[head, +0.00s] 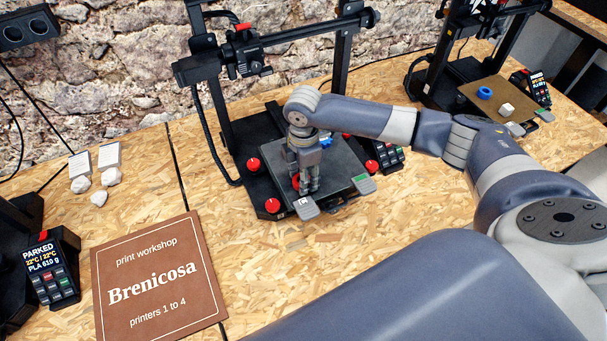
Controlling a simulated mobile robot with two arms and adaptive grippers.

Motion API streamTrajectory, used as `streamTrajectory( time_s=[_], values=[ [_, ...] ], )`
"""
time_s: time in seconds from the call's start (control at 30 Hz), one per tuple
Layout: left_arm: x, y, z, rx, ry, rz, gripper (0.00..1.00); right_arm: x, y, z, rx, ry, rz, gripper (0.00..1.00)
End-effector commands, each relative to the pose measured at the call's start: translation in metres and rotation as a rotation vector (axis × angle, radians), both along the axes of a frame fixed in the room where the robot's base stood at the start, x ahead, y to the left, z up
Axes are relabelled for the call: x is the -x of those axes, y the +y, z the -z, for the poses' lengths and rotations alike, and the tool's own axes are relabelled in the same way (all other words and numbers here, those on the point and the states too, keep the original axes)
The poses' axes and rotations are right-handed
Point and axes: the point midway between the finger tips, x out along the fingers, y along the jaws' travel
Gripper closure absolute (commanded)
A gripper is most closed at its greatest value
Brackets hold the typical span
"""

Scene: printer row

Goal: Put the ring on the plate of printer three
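A blue ring (484,93) lies on the brown plate (477,101) of the right-hand printer, beside a small white cube. The middle printer has a dark plate (338,176). My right gripper (309,191) points down over the front left part of this dark plate. Its fingers look close together, and I cannot tell whether anything is between them or whether they touch the plate. A small blue piece (326,141) shows just behind the gripper, partly hidden, so its shape is unclear. My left gripper is out of view. No number is readable on the printers.
The middle printer's frame (218,125) rises around the plate, with red knobs (272,205) at its corners. A brown sign (155,278) lies on the bench at the front left. A display reading PARKED (48,268) stands left. White lumps (96,190) lie near the wall.

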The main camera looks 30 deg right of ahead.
Motion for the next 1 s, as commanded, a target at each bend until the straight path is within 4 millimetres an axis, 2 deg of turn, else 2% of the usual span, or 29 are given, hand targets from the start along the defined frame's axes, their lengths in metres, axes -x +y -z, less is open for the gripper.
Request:
streamTrajectory(
  time_s=[0.03,0.07,0.1,0.13,0.57,0.67,1.0],
  values=[
    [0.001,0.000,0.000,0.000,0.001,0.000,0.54,0.000,0.000,0.002,0.000,0.001,0.000,0.73],
    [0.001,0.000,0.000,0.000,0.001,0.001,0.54,0.000,0.000,0.002,0.000,0.001,0.000,0.53],
    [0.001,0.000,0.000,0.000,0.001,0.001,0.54,0.000,0.000,0.002,0.000,0.001,0.000,0.44],
    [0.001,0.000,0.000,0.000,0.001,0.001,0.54,0.000,0.000,0.001,0.000,0.001,0.000,0.39],
    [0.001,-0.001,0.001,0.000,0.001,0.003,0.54,0.000,0.000,-0.005,0.000,-0.001,-0.001,0.39],
    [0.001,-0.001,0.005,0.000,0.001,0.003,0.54,-0.001,0.000,-0.017,-0.001,-0.003,-0.001,0.39],
    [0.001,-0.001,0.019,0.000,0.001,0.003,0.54,-0.001,0.001,-0.089,-0.001,-0.003,0.000,0.39]
  ],
)
